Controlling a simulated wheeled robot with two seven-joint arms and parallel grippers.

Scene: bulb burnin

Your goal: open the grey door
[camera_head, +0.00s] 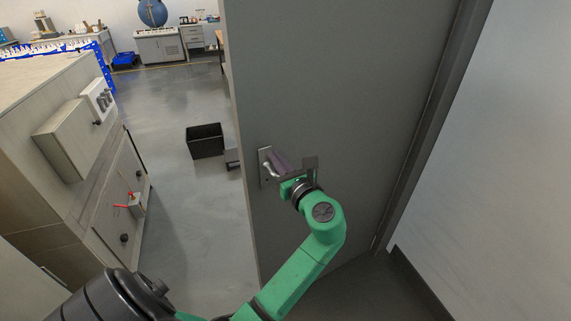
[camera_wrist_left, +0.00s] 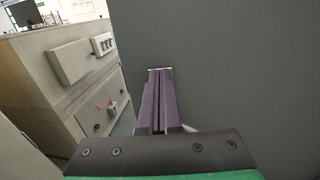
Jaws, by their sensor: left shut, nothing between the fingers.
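The grey door (camera_head: 335,90) stands partly open, its free left edge clear of any frame and a room visible past it. Its silver lever handle (camera_head: 268,169) sits on a plate near that edge. The door also fills the right of the left wrist view (camera_wrist_left: 240,70). My left gripper (camera_head: 275,159) is at the handle, its purple fingers shut together and empty. In the left wrist view the fingertips (camera_wrist_left: 160,76) point at the door by the handle plate; whether they touch it I cannot tell. My right gripper is not in view.
A beige cabinet (camera_head: 60,125) with switch boxes and a red handle (camera_head: 121,206) stands left of the doorway. A black bin (camera_head: 205,141) is on the floor beyond. A pale wall (camera_head: 500,160) is close on the right. Floor between cabinet and door is clear.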

